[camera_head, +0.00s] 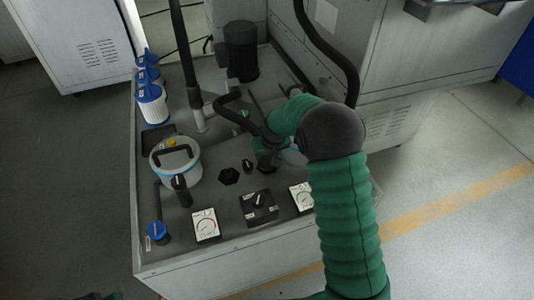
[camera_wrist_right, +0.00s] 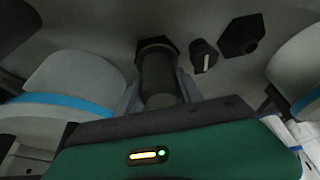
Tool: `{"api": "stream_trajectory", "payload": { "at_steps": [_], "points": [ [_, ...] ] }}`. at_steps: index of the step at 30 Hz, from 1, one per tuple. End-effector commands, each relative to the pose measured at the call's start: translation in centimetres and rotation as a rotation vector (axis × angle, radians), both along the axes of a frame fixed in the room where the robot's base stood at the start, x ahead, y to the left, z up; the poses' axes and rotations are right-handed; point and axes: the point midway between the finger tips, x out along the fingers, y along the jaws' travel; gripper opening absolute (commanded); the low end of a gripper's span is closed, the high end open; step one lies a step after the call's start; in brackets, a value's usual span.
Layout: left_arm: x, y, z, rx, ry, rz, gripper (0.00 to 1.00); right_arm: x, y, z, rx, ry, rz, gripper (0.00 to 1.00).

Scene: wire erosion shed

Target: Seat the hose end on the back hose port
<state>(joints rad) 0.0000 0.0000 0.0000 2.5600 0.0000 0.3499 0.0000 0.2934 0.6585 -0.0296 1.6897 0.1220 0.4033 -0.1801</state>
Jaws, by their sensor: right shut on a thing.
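My right gripper (camera_head: 268,138) reaches over the machine top and is shut on the hose end, a dark upright cylinder (camera_wrist_right: 158,80) between its fingers in the wrist view. A black hose (camera_head: 232,104) bends into the gripper from the left. A black hexagonal port (camera_wrist_right: 155,45) shows just beyond the hose end in the wrist view. The two overlap there, and I cannot tell whether they touch. A second hexagonal port (camera_head: 229,176) stands free, and also shows in the wrist view (camera_wrist_right: 240,37). My left gripper is out of view.
A small black knob (camera_head: 247,165) sits between the ports. A white canister with a blue band (camera_head: 182,168) stands at left, blue-topped filters (camera_head: 152,103) behind it. A dark motor (camera_head: 241,50) stands at the back. Gauges (camera_head: 205,225) and a switch box (camera_head: 259,207) line the front.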

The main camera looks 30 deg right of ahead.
Motion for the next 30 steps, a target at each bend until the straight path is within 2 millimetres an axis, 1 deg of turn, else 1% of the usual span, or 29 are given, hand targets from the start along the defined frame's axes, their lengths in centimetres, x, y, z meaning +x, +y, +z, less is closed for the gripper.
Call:
{"api": "stream_trajectory", "payload": {
  "at_steps": [7, 23, 24, 26, 30],
  "points": [
    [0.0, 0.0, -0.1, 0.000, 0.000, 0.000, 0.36, 0.1, 0.0, 0.1, -0.001, -0.004, 0.000, 0.00],
    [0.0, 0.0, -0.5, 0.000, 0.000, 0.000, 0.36, 0.1, 0.0, -0.8, -0.001, -0.004, 0.000, 0.00],
    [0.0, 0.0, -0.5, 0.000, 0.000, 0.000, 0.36, 0.1, 0.0, -0.8, -0.001, -0.004, 0.000, 0.44],
    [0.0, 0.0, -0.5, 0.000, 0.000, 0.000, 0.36, 0.1, 0.0, -0.8, -0.001, -0.004, 0.000, 0.52],
    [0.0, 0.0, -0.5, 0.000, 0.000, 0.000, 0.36, 0.1, 0.0, -0.9, 0.000, -0.002, 0.000, 0.52]
  ]
}}
